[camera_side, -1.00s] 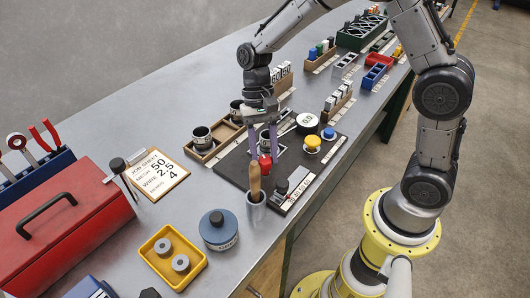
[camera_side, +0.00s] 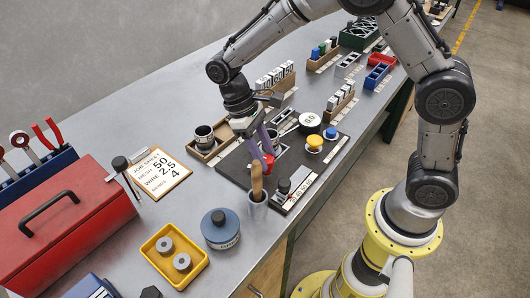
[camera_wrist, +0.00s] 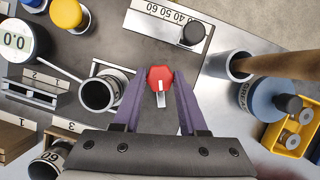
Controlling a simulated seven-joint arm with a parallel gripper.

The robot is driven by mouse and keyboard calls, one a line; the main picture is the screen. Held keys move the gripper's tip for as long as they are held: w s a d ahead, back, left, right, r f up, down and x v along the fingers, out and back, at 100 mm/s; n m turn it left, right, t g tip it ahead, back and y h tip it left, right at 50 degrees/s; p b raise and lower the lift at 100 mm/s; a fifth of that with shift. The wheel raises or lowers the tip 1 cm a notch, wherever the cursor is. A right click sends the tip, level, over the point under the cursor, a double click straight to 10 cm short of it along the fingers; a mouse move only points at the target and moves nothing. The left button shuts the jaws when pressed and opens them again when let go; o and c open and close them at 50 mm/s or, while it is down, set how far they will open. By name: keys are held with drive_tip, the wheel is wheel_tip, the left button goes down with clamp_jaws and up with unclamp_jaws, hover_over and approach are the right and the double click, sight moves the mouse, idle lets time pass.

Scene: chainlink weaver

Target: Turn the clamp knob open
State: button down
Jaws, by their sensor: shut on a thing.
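The red clamp knob (camera_wrist: 160,74), with a white mark on its face, lies between my fingertips in the wrist view. In the side view the red knob (camera_side: 268,161) sits on the dark board (camera_side: 234,165) and is partly covered by my fingers. My gripper (camera_side: 265,151) has purple fingers and is shut on the knob, with its body tilted over to the left. It also shows in the wrist view (camera_wrist: 161,82), one finger on each side of the knob. A small grey piece (camera_wrist: 161,99) shows just below the knob.
A metal cylinder (camera_wrist: 98,95) stands close to the left finger. A scale strip with a black knob (camera_side: 283,185) and a cup with a wooden handle (camera_side: 256,183) are near. A yellow-topped button (camera_side: 315,142) and a round gauge (camera_side: 309,121) stand to the right.

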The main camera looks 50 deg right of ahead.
drive_tip(key=shift+a+n+h, duration=0.1)
drive_tip(key=shift+n+h, duration=0.2)
drive_tip(key=shift+n, duration=0.6)
drive_tip(key=shift+c, duration=2.2)
unclamp_jaws()
drive_tip(key=v, duration=1.3)
drive_tip(key=shift+a+r, duration=0.15)
drive_tip(key=shift+r, duration=0.25)
drive_tip(key=shift+w, duration=0.1)
